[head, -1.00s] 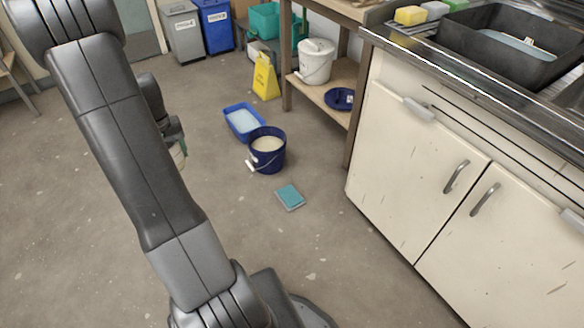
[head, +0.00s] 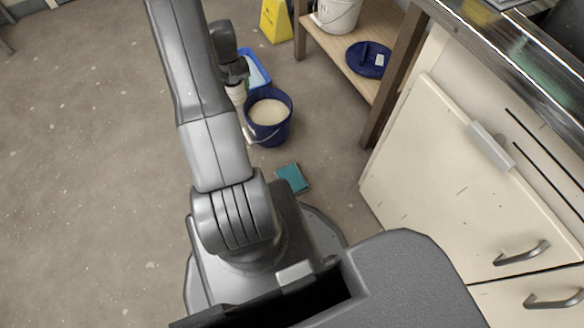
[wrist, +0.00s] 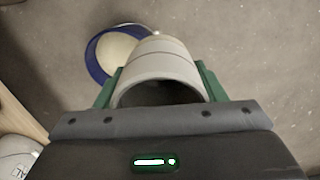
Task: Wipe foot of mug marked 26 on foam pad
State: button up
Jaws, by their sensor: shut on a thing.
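My gripper (wrist: 158,82) is shut on a pale grey-beige mug (wrist: 160,66), one green finger on each side of it. The mug's open rim faces the wrist camera and its foot points away, out of sight. No number is readable on it. In the head view the mug (head: 237,95) hangs below my gripper (head: 237,78), just left of the dark blue glaze bucket. A teal foam pad (head: 293,178) lies flat on the floor in front of that bucket, apart from the mug.
The blue bucket (head: 284,127) holds cream glaze, its handle down at the left. A blue tray (head: 256,62) lies behind it. A wooden shelf (head: 331,46) holds a white bucket (head: 338,14) and a blue lid (head: 369,58). A cream cabinet (head: 445,180) stands right. Floor at left is clear.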

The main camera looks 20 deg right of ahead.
jog(key=shift+s+d+f+b, duration=1.95)
jog(key=shift+s+f, duration=0.85)
jog(key=shift+f, duration=3.75)
jog(key=shift+s+d+f+b, duration=1.7)
jog(key=shift+s+d+f, duration=0.85)
jog(key=shift+f, duration=4.05)
jog(key=shift+s+d+f+b, duration=1.8)
jog(key=shift+s+f, duration=1.25)
jog(key=shift+f, duration=3.5)
jog(key=shift+f+b, duration=0.6)
jog(key=shift+f, duration=0.05)
jog(key=shift+w, duration=0.1)
